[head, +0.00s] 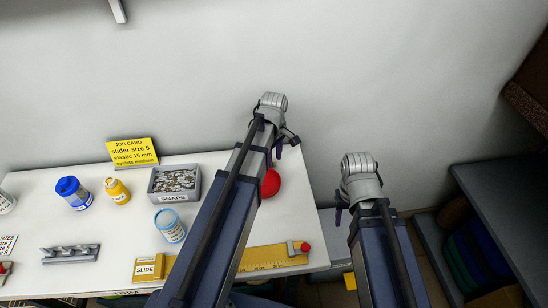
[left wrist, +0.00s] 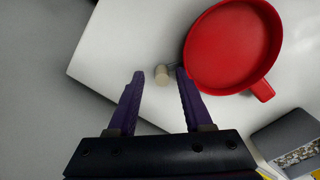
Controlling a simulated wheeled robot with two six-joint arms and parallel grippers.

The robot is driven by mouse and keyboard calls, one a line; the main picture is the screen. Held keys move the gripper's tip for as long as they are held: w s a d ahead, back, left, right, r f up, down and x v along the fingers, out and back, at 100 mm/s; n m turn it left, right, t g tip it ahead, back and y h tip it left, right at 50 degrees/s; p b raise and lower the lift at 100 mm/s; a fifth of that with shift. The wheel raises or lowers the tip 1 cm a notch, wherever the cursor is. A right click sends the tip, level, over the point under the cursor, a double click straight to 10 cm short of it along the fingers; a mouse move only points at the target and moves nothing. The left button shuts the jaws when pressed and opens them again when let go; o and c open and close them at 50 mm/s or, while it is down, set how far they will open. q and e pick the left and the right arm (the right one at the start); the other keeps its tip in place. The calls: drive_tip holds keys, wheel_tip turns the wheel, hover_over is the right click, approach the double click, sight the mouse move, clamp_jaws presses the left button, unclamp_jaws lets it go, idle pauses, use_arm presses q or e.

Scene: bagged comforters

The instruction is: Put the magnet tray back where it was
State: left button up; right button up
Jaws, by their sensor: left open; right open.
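The magnet tray is a red round dish with a short tab; it lies on the white table at upper right in the left wrist view (left wrist: 235,45). In the head view only part of the tray (head: 271,183) shows, the rest hidden behind my left arm. My left gripper (head: 287,147) is open, near the table's back right corner. In the left wrist view its purple fingers (left wrist: 160,73) are spread with no tray between them. The right finger's tip appears close to the tray's rim; I cannot tell whether they touch. My right gripper (head: 340,212) is open, right of the table.
A grey snaps box (head: 174,198), blue-lidded jar (head: 73,193), yellow bottle (head: 117,191), light-blue can (head: 169,226) and yellow ruler (head: 262,260) occupy the table (head: 218,163). A dark shelf (head: 505,200) stands at right.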

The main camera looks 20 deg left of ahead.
use_arm(q)
wheel_tip(320, 180, up, 12)
drive_tip(key=p, duration=1.2)
drive_tip(key=s+d+m+y, duration=0.1)
drive_tip(key=s+d+m, duration=1.3)
drive_tip(key=m, duration=0.3)
drive_tip(key=shift+s+d+r+m, duration=0.2)
drive_tip(key=shift+s+m, duration=0.2)
drive_tip(key=shift+s, duration=0.1)
drive_tip(key=shift+a, duration=0.1)
